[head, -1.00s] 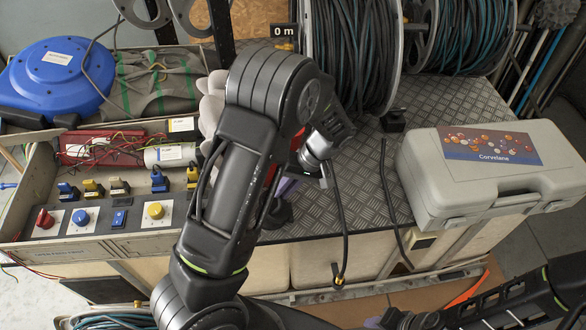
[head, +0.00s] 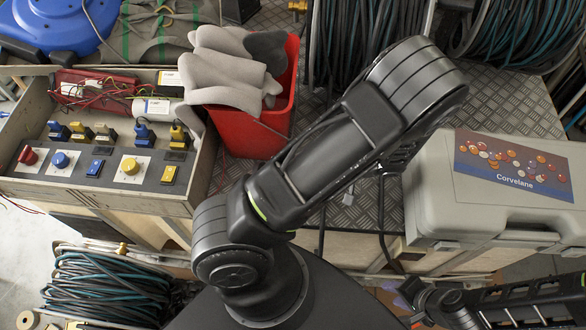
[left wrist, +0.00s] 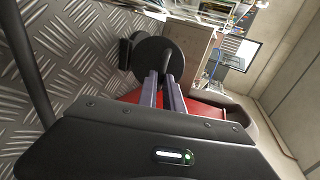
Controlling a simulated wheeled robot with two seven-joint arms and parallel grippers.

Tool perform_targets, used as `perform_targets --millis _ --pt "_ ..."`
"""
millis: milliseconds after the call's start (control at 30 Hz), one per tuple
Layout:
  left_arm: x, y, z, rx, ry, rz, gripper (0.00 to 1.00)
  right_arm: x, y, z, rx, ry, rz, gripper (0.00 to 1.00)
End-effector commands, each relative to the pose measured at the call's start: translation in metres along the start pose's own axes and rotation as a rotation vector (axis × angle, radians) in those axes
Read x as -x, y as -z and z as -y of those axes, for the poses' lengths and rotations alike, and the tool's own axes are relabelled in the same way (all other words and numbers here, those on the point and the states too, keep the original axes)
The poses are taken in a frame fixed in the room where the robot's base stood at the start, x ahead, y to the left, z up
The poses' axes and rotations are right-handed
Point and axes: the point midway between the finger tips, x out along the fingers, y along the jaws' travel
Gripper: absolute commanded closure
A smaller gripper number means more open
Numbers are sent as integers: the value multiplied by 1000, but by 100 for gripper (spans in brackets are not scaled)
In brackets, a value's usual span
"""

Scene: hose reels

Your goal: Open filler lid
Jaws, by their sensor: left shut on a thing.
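My left gripper (left wrist: 163,90) is shut in the left wrist view. Its two fingertips close on the stub of a dark round disc (left wrist: 148,55), which looks like a lid or cap. The disc is beside the diamond-plate surface; I cannot tell whether it touches it. In the head view my left arm hides this gripper and the disc. My right gripper (head: 414,300) is low at the right, partly cut off by the frame, and its jaws are not clear. I cannot make out the filler opening.
A red bin (head: 262,128) with grey gloves (head: 228,65) stands left of my left arm. A control box (head: 103,172) with knobs is further left. A grey case (head: 490,205) lies at the right on the diamond-plate top (head: 505,95). Hose reels (head: 365,40) stand behind.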

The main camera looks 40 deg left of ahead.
Motion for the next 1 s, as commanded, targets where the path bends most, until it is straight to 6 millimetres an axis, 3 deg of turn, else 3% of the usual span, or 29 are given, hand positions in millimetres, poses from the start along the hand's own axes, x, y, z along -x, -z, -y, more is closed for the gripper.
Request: perform_targets --millis 300,333,600,1000 --pt "0 0 -1 -1 0 -1 100 0 0 0 0 0 0 64" --pt "0 0 -1 -1 0 -1 88 0 0 0 0 0 0 64" --pt "0 0 0 -1 0 0 68 0 0 0 0 0 0 64" --pt "10 0 -2 0 -1 -1 68 -2 0 -1 0 0 -1 64"
